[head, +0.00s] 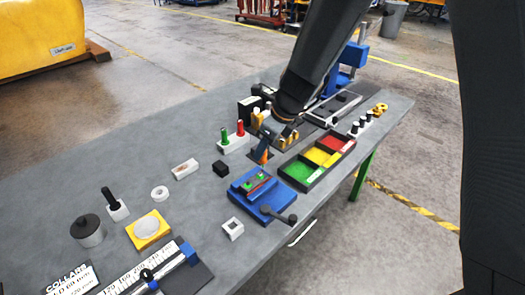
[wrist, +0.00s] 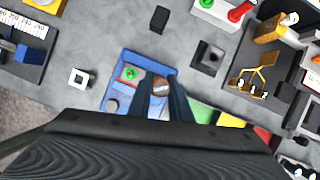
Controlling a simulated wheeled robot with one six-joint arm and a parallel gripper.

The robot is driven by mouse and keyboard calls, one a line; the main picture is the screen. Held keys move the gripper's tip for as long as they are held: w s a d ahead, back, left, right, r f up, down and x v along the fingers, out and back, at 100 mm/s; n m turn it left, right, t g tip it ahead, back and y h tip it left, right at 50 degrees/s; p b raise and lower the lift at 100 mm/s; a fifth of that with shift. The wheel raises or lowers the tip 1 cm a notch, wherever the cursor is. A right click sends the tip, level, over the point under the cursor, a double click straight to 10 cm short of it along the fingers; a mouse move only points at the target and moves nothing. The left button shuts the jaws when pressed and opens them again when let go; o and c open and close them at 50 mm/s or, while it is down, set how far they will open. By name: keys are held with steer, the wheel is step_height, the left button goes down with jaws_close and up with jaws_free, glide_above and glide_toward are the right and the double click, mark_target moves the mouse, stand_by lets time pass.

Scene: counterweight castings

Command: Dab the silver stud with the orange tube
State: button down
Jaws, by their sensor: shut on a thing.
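My gripper (head: 264,157) is in the middle of the bench, above and just behind the blue vise (head: 276,200). Its fingers are closed on the orange tube (head: 264,156), of which only a small orange part shows. In the wrist view the two dark fingers (wrist: 161,90) reach over the blue vise (wrist: 132,60), with a small pale and brownish end between them. Green spots show on the vise, one at its left in the wrist view. I cannot make out the silver stud clearly; the fingers hide part of the vise.
A black block (head: 221,168) is left of the vise. A tray with green, yellow and red compartments (head: 287,172) is to the right. Bare bench lies at the back left.

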steer(key=shift+r, duration=1.35)
steer(key=shift+s, duration=0.1)
